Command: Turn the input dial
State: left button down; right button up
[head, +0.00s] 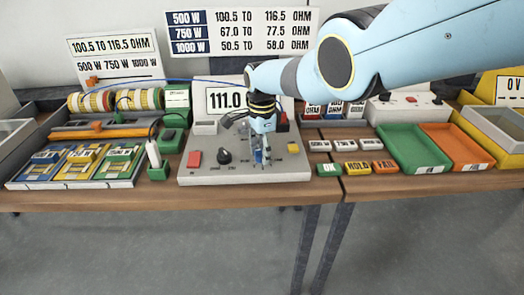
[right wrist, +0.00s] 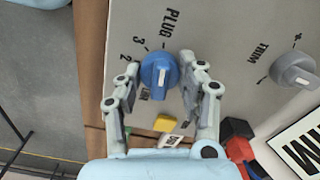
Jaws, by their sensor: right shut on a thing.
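The input dial is a blue round knob (right wrist: 158,74) with a white pointer mark, on the light grey test panel (head: 205,175). In the right wrist view the labels PLUG, 3 and 2 are printed around it; another label is partly hidden. The white mark points toward the bottom of that view. My right gripper (right wrist: 160,64) is shut on the blue dial, with one finger on each side of it. In the head view the right gripper (head: 262,158) comes down from above and hides most of the dial. My left gripper is not in view.
A grey TRIM knob (right wrist: 294,70) and a black knob (head: 225,157) are also on the panel. The display (head: 226,99) reads 111.0. Green (head: 410,145) and orange (head: 455,145) trays stand at right.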

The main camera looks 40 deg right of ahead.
jog(key=shift+w, duration=0.1)
dwell(0.3)
jog(key=o, duration=1.1)
jog(key=shift+o, duration=0.2)
notch_tip(320, 180, up, 12)
